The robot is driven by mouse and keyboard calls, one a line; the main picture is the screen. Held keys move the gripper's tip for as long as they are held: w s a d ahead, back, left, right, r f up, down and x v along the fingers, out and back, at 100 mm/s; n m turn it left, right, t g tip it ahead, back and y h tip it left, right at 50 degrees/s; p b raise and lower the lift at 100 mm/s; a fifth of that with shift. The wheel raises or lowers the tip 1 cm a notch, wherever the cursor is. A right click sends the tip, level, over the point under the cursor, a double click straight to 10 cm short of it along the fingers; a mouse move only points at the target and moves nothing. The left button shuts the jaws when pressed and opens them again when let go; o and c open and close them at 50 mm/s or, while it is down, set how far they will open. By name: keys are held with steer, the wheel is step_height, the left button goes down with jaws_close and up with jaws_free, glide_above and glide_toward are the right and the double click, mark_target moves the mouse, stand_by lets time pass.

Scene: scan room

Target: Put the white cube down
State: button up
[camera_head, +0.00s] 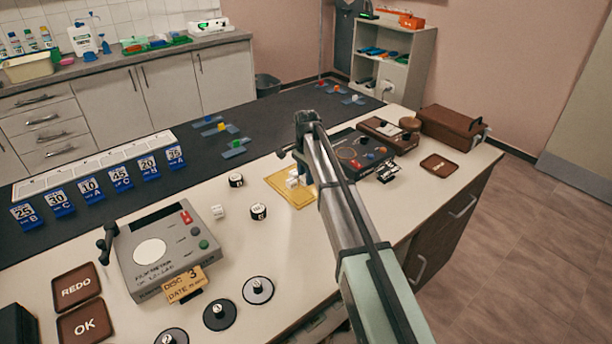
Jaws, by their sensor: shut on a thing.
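A white cube (292,182) is at the tip of my gripper (297,172), over the yellow tray (279,184) in the middle of the table. My gripper points down and is shut on this cube. The arm hides part of the tray and of the fingers. I cannot tell whether the cube touches the tray or hangs just above it. Another white cube (218,212) lies on the pale table top to the left, apart from my gripper.
Two black-and-white round pieces (236,180) (258,211) stand left of the tray. A grey device (160,250) with a dial stands further left. A dark panel (361,149) and brown cases (449,127) are to the right. Discs (257,290) lie in front.

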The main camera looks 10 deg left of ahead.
steer(key=o, duration=0.7)
steer(key=shift+f, duration=0.1)
steer(key=shift+o, duration=0.2)
step_height(320, 180, up, 12)
stand_by(0.3)
